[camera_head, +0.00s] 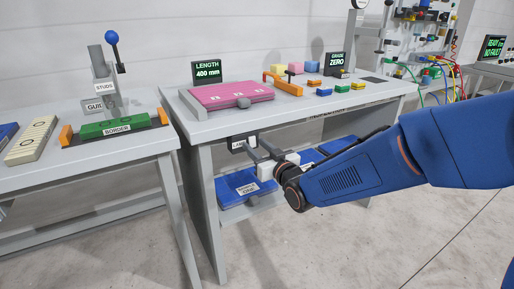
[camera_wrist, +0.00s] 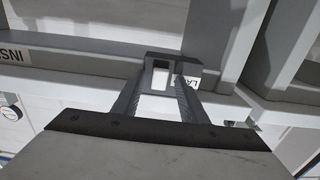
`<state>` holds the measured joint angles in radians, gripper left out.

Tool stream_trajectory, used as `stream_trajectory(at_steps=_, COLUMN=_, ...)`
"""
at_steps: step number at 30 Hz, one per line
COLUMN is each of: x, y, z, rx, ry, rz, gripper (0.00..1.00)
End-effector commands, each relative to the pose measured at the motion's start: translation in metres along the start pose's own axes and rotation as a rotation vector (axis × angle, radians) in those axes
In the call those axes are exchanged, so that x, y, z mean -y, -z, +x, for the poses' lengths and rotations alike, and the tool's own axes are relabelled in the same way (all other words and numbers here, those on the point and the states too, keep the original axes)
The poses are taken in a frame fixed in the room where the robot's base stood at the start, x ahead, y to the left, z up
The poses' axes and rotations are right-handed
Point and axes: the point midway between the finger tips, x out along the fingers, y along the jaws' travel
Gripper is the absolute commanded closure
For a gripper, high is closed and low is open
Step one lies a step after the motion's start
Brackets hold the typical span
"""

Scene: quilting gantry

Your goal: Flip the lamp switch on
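The lamp switch (camera_head: 238,144) is a dark unit with a label starting "LAM", mounted under the front edge of the middle bench. My gripper (camera_head: 258,144) is right beside it, below the bench edge, with its fingers pointing toward it. In the wrist view the two fingers of my gripper (camera_wrist: 162,82) stand apart with a pale gap between them.
A left bench (camera_head: 95,150) stands alongside. Floor in front is clear.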

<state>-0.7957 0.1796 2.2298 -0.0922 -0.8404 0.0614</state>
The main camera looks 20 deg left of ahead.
Motion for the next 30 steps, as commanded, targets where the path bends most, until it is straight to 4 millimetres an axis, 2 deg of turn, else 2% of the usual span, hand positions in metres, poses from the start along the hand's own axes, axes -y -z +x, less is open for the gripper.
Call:
stream_trajectory(at_steps=6, x=0.0, y=0.0, z=0.0001, rx=0.0, ry=0.0, rz=0.0, gripper=0.61)
stream_trajectory(at_steps=11, x=-0.0001, y=0.0001, z=0.0, rx=0.0, ry=0.0, rz=0.0, gripper=0.99)
stream_trajectory(at_steps=30, x=-0.0002, y=-0.004, z=0.0002, rx=-0.109, ry=-0.001, rz=0.0, gripper=1.0)
